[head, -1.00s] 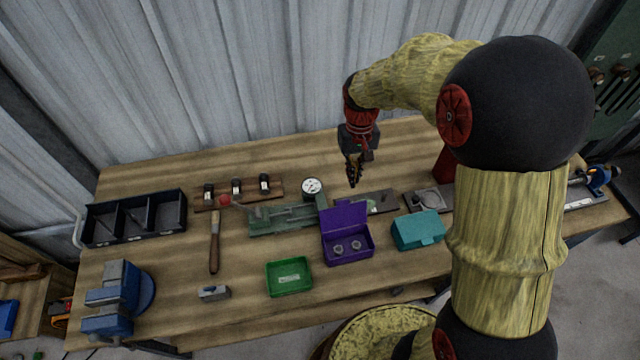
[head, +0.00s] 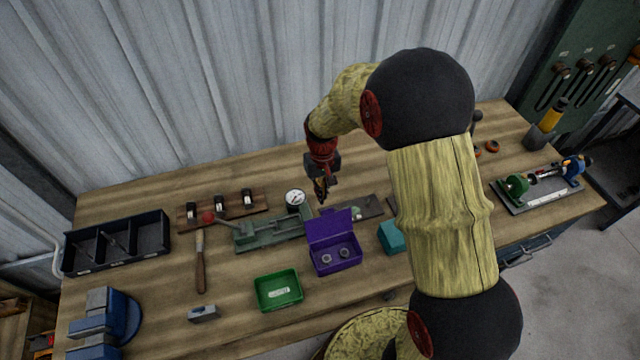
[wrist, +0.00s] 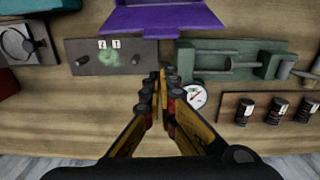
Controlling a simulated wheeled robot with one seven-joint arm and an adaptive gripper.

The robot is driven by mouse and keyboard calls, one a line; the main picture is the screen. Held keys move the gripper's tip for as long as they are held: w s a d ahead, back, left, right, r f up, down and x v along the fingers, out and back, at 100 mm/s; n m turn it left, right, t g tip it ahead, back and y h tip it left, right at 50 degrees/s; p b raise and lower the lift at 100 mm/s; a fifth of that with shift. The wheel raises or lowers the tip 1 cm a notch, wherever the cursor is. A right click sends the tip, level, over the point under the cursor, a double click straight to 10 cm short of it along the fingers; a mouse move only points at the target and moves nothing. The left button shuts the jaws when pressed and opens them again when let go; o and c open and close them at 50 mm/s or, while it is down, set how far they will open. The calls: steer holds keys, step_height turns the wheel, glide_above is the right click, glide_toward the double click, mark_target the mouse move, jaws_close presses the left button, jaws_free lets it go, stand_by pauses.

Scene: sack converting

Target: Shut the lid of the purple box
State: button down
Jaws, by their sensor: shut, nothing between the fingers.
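The purple box (head: 336,258) stands on the workbench in the head view. Its lid (head: 330,226) is up, tilted at the back edge, and two small round grey parts lie inside. The raised lid also shows at the top of the wrist view (wrist: 165,18), where the box's inside is hidden. My gripper (head: 321,198) is shut and empty, above the bench behind the lid and apart from it. In the wrist view my gripper (wrist: 162,75) points toward the bench beside a grey plate, with the lid beyond the fingertips.
A green tray (head: 278,290) stands left of the box and a teal box (head: 391,238) right of it, partly hidden by my arm. A dial gauge (head: 296,198) and a green fixture (head: 268,232) lie behind to the left. Bare bench lies in front of the purple box.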

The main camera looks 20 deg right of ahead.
steer(key=shift+s+r, duration=0.25)
steer(key=shift+s, duration=0.35)
steer(key=shift+s+r, duration=0.2)
steer(key=shift+s, duration=0.4)
steer(key=shift+s+r, duration=0.1)
steer(key=shift+s, duration=0.05)
steer(key=shift+s+r+t+b, duration=0.1)
steer(key=shift+s+t+b, duration=0.2)
steer(key=shift+t, duration=0.1)
